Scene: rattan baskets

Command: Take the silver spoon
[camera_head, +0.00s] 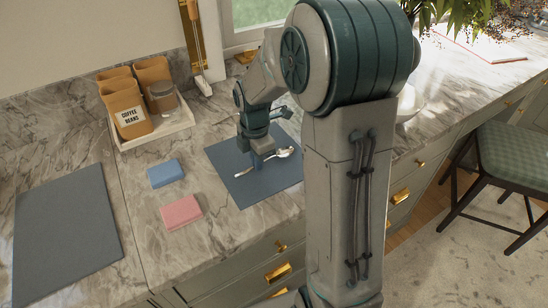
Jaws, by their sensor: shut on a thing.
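The silver spoon (284,153) shows in the head view at the dark blue-grey mat (226,156) on the marble counter. Its bowl points to the upper right and its handle runs to the lower left. My gripper (257,162) points down over the mat, at the spoon's handle, and is shut on the spoon. The fingertips are small in the picture, and I cannot tell whether the spoon touches the mat or is slightly above it. My arm hides the right part of the mat.
A blue sponge (165,173) and a pink sponge (181,212) lie left of the mat. A tray (155,139) with brown canisters (126,112) stands behind them. A larger grey mat (66,232) lies far left. A chair (510,158) stands at the right.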

